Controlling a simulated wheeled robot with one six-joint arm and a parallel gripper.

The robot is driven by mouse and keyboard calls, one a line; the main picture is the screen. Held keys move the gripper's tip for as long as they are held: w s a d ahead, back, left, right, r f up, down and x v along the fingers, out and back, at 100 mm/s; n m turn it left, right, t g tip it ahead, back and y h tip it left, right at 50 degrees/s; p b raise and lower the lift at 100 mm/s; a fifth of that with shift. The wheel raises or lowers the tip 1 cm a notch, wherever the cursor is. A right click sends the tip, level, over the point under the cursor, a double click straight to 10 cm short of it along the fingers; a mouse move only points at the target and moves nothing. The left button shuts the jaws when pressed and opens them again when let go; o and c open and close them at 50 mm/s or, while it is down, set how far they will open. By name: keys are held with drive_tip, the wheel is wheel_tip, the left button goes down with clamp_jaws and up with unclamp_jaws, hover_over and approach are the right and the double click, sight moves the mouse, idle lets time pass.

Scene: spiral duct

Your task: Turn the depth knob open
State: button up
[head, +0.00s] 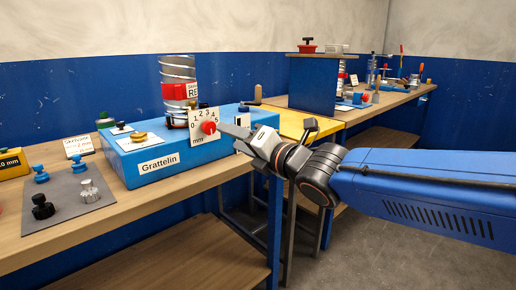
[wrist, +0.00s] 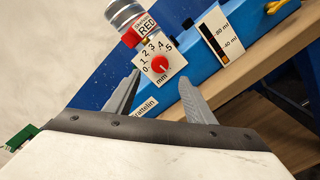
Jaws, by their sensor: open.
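The depth knob (head: 209,127) is a small red round knob on a white dial plate (head: 197,138) marked 0 to 5 mm. The plate is on the front of the blue box labelled Grattelin (head: 150,166). The knob also shows in the wrist view (wrist: 159,64); I cannot read its setting clearly. My gripper (head: 235,134) is just right of the dial in the head view. In the wrist view, the gripper's two grey fingers (wrist: 160,82) are spread, with the knob ahead between their tips. No contact with the knob is visible.
A grey mat (head: 65,210) with several small knobs lies at left. A level gauge (wrist: 223,36) is beside the dial. Floor in front of the bench is clear.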

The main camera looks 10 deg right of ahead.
drive_tip(key=v, duration=0.8)
drive_tip(key=shift+d+f, duration=0.1)
drive_tip(key=d+f+m+g+h, duration=0.2)
drive_tip(key=d+f+m+h, duration=0.9)
drive_tip(key=d+m, duration=0.6)
drive_tip(key=s+d+f+m+g+y, duration=0.1)
drive_tip(key=s+d+f+m+g, duration=0.1)
drive_tip(key=s+f+m+g, duration=0.6)
drive_tip(key=s+f+m, duration=0.6)
drive_tip(key=s+m, duration=0.1)
drive_tip(key=shift+d+f+m, duration=0.25)
drive_tip(key=shift+f+m, duration=0.05)
drive_tip(key=shift+f, duration=0.1)
